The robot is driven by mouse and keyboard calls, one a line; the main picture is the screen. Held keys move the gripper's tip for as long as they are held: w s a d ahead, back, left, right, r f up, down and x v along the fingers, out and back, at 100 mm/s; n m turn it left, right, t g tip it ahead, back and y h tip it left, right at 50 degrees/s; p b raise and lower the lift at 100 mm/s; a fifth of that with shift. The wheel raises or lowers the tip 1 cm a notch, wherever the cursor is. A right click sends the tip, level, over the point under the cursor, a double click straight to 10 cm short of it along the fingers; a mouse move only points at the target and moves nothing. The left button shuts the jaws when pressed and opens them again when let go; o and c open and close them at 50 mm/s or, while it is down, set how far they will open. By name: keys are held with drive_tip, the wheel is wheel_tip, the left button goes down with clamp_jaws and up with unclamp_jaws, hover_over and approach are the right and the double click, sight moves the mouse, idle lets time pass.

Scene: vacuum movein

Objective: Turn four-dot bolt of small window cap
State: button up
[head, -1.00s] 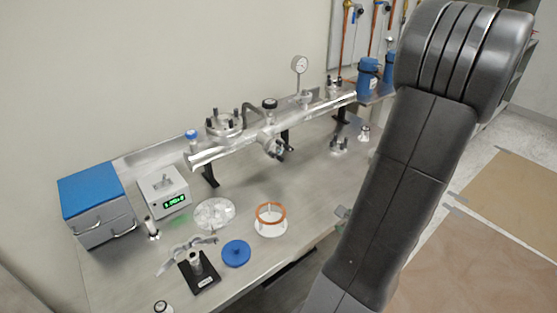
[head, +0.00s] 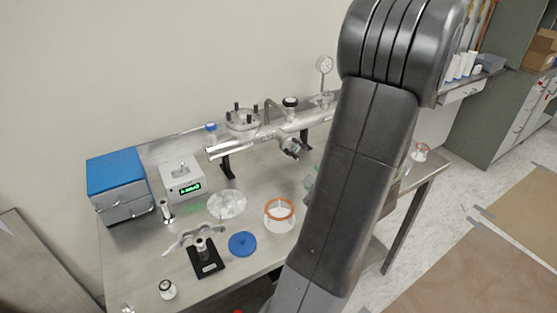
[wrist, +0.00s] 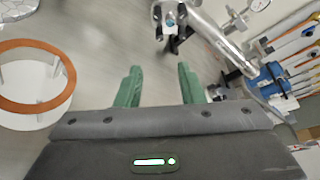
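A long metal tube (head: 225,148) stands on dark legs along the back of the bench. A short front port (head: 291,147) with dark knobs sticks out of it; it may carry the small window cap, but dots on bolts are too small to read. The port also shows at the top of the wrist view (wrist: 172,18). A larger top flange (head: 243,121) has several upright dark bolts. My gripper (wrist: 160,84) is open and empty, its green fingers apart over the bench, short of the port. In the head view my arm hides most of it.
An orange ring on a white stand (head: 280,215), a blue disc (head: 242,244), a clear dish (head: 227,204) and a black stand (head: 206,259) lie on the bench front. A grey meter (head: 181,181) and a blue-topped box (head: 118,184) stand left. A gauge (head: 324,65) rises behind.

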sight(297, 159)
drive_tip(key=p+x, duration=0.2)
drive_tip(key=x, duration=1.2)
drive_tip(key=shift+s, duration=0.1)
clamp_jaws()
